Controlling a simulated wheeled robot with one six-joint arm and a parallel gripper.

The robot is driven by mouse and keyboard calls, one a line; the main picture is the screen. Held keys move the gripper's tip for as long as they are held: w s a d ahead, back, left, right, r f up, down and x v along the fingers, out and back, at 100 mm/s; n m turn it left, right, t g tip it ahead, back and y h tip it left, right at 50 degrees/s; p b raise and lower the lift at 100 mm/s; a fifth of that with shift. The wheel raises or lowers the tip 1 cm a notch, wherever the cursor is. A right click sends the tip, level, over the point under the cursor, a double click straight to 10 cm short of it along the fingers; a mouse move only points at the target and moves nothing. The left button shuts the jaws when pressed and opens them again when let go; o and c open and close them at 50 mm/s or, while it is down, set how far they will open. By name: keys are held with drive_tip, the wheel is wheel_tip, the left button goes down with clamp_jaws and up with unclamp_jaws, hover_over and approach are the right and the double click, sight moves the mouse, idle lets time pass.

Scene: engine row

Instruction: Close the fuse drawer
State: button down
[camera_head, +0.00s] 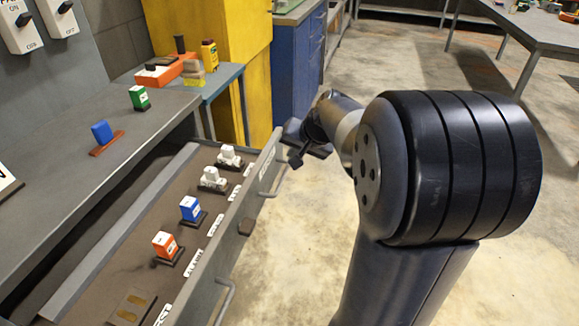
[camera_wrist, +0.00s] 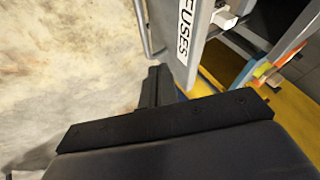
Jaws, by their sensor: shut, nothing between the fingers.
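The fuse drawer (camera_head: 234,218) stands pulled out below the grey bench, its front towards the right. In it sit two white fuses (camera_head: 229,155), a blue fuse (camera_head: 190,207) and an orange fuse (camera_head: 165,243). A bar handle (camera_head: 270,180) is on the drawer front near its far end; another (camera_head: 226,298) is near the near end. My gripper (camera_head: 294,159) is shut and empty, just right of the far end of the drawer front. In the wrist view, the shut fingers (camera_wrist: 158,84) are beside the drawer front (camera_wrist: 190,60) with its FUSES label; contact cannot be told.
The grey bench (camera_head: 60,150) holds a blue block on a red base (camera_head: 103,135) and a green block (camera_head: 139,97). A yellow cabinet (camera_head: 225,60) and a blue cabinet (camera_head: 295,60) stand beyond. The concrete floor right of the drawer is clear.

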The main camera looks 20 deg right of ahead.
drive_tip(key=b, duration=0.1)
approach(275, 168)
drive_tip(key=x, duration=0.5)
drive_tip(key=shift+d, duration=0.15)
